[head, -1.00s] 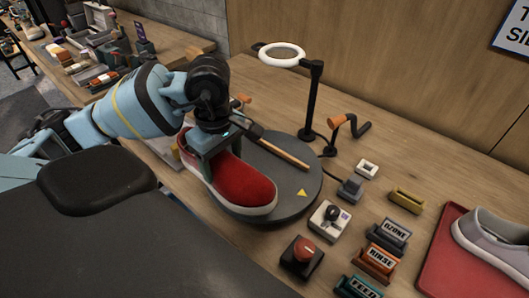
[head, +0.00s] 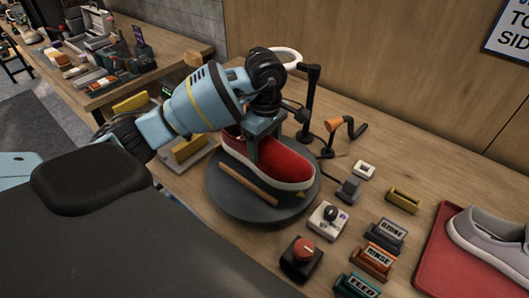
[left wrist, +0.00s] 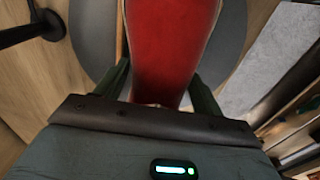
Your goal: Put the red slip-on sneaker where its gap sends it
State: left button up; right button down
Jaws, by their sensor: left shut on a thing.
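The red slip-on sneaker (head: 280,162) is over the dark round turntable (head: 225,203), its toe pointing right and toward the front. My left gripper (head: 255,150) reaches down from above and is shut on the sneaker at its opening. The left wrist view shows the red upper (left wrist: 172,45) between the two fingers, with the grey disc beneath. I cannot tell whether the sole touches the disc. A wooden rod (head: 248,184) shows in front of the sneaker. The red tray (head: 432,258) at the right bears a grey sneaker (head: 490,240). My right gripper is not in view.
A ring lamp (head: 310,95) and an orange-handled crank (head: 345,130) stand behind the turntable. A knob box (head: 328,220), a red button (head: 302,256) and label holders reading OZONE (head: 390,233), RINSE (head: 374,259) and FEED (head: 358,287) lie to its right. A yellow holder (head: 404,200) is near them.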

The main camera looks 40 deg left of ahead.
pick_arm(q)
notch_tip(320, 180, down, 3)
jog(key=shift+f, duration=0.15)
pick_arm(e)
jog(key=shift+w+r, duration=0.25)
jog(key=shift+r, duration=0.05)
pick_arm(q)
jog(key=shift+f, duration=0.2)
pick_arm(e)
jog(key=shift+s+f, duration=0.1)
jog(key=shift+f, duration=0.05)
pick_arm(q)
jog(key=o, duration=1.2)
jog(key=shift+r, duration=0.1)
notch_tip(320, 180, up, 11)
jog(key=shift+f+p, duration=0.1)
jog(key=shift+p, duration=0.35)
jog(key=shift+r, duration=0.65)
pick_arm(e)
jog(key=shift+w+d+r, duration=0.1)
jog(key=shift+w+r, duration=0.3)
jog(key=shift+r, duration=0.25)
